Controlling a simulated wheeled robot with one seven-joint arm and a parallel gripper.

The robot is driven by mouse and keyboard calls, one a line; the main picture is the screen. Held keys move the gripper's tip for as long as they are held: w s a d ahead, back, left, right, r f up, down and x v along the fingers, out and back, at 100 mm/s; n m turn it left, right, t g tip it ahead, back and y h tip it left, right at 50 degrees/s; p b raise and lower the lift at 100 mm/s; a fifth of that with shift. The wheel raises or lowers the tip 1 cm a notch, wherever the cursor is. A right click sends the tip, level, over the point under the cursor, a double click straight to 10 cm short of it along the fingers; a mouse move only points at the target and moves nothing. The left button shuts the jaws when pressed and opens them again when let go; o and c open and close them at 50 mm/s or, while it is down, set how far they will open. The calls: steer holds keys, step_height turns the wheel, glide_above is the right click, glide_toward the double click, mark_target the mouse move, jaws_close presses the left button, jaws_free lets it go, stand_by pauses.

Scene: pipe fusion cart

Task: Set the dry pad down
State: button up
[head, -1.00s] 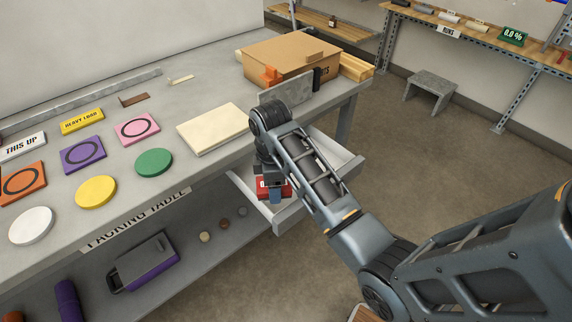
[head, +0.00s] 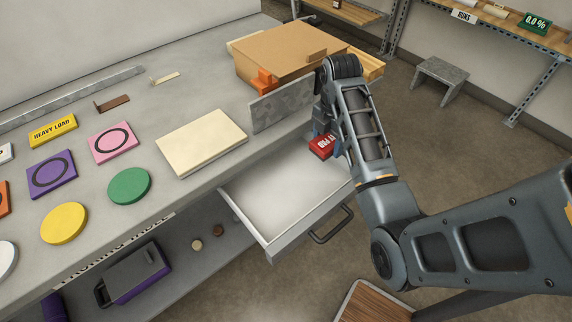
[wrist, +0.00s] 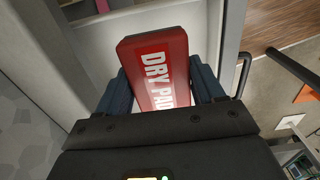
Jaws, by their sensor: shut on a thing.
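The dry pad (wrist: 157,65) is a red block with white lettering reading DRY PAD in the wrist view. My gripper (wrist: 160,90) is shut on it, with a dark finger on each side. In the head view the red pad (head: 321,146) shows beside my arm's end, above the right part of the open drawer (head: 262,232). My gripper (head: 328,138) is partly hidden there by my own wrist. The pad is held up, apart from the drawer's floor as far as I can tell.
A grey upright plate (head: 282,106) stands at the table edge by a cardboard box (head: 290,58). A cream block (head: 202,142) and coloured pads lie on the tabletop. A grey stool (head: 441,78) stands on the floor.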

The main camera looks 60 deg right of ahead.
steer(key=shift+w+a+f, duration=0.15)
steer(key=shift+f, duration=0.05)
steer(key=p, duration=0.2)
glide_above(298, 195)
step_height(298, 195, down, 6)
steer(key=shift+f, duration=2.3)
steer(key=shift+f, duration=0.1)
steer(key=o, duration=1)
step_height(298, 195, up, 12)
